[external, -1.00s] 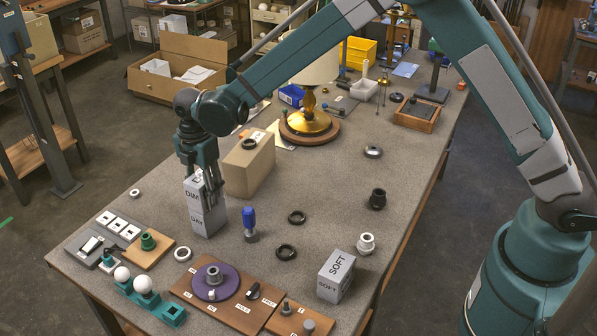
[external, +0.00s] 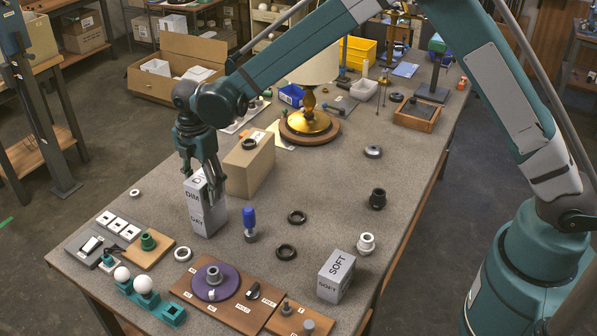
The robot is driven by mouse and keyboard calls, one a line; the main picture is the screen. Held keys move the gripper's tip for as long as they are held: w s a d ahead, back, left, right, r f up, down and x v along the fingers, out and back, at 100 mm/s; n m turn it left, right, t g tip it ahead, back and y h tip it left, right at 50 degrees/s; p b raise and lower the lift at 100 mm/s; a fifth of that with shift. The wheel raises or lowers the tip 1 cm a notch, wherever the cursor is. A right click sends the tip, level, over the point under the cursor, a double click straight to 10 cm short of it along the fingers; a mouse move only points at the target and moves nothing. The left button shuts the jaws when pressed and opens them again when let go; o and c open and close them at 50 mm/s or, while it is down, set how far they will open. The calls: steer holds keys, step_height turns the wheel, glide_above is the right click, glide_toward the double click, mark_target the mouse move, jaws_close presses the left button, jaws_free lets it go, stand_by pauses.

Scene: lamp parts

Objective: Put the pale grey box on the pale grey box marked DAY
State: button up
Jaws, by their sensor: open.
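A pale grey box marked DIM (external: 193,190) sits on top of the pale grey box marked DAY (external: 198,220), near the left side of the bench; the two form an upright stack. My gripper (external: 200,178) is open just above the stack, its fingers pointing down and partly in front of the DIM box's top. Another pale grey box, marked SOFT (external: 336,277), stands alone near the front right edge of the bench.
A tan block (external: 248,165) with a dark ring on it stands close behind the stack. A brass lamp (external: 311,112) is farther back.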

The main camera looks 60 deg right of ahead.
step_height(320, 180, up, 10)
steer(key=shift+f, duration=0.1)
stand_by(0.4)
stand_by(0.7)
steer(key=shift+s+d+r, duration=0.1)
steer(key=shift+s+r, duration=0.1)
steer(key=shift+r, duration=0.15)
steer(key=s+d+r+m+t, duration=0.2)
steer(key=s+d+r+m, duration=0.25)
steer(key=s+r, duration=0.55)
steer(key=s+d+r+m+t, duration=0.1)
steer(key=s+d+r+m, duration=0.35)
steer(key=s+r, duration=0.6)
steer(key=s+d+f+m+t, duration=0.1)
steer(key=s+d+m, duration=0.1)
steer(key=s, duration=0.7)
steer(key=s+d+f+m+t, duration=0.1)
steer(key=s+m, duration=0.3)
steer(key=s, duration=0.6)
steer(key=s+d+f+m+t, duration=0.2)
steer(key=s+d+m, duration=0.1)
steer(key=s, duration=0.6)
steer(key=shift+s+d+f, duration=0.15)
steer(key=shift+d+f, duration=0.1)
steer(key=shift+d, duration=0.1)
